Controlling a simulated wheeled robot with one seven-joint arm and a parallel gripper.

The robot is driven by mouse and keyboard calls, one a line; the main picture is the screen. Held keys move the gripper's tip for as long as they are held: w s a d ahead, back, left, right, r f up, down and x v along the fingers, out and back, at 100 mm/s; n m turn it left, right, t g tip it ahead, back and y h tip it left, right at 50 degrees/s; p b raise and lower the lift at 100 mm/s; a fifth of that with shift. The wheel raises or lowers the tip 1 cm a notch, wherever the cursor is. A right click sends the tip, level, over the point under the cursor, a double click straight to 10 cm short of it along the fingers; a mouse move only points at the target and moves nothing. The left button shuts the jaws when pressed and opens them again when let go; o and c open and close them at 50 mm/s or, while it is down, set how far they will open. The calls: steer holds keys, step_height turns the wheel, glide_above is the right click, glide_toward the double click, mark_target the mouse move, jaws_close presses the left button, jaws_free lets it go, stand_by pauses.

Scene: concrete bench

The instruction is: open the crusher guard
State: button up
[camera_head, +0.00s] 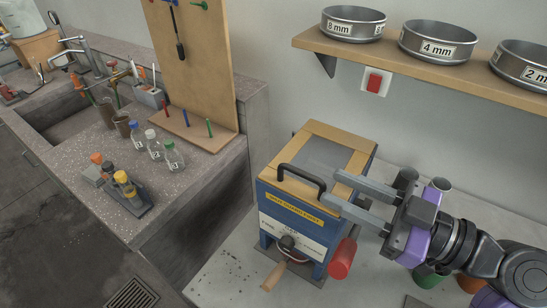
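The crusher (292,225) is a blue box with a yellow label on its front, standing on the floor or a low surface below the shelf. Its guard (325,152) is the top lid, a grey panel in a tan frame, and looks closed flat. A black bar handle (297,174) stands up along the lid's front edge. My gripper (332,188) reaches in from the right with its two long grey fingers apart. Its fingertips are at the handle's right end; I cannot tell if they touch it. Nothing is visibly held.
At left, a bench (205,190) carries bottles (155,146) and a pegboard (198,60).

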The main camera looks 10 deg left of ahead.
mark_target(284, 163)
steer(key=p+x, duration=0.2)
steer(key=x, duration=0.5)
steer(key=shift+a, duration=0.3)
steer(key=shift+w+a, duration=0.2)
steer(key=shift+a, duration=0.3)
steer(key=shift+f, duration=0.1)
steer(key=c, duration=0.7)
jaws_close()
steer(key=shift+w+d, duration=0.1)
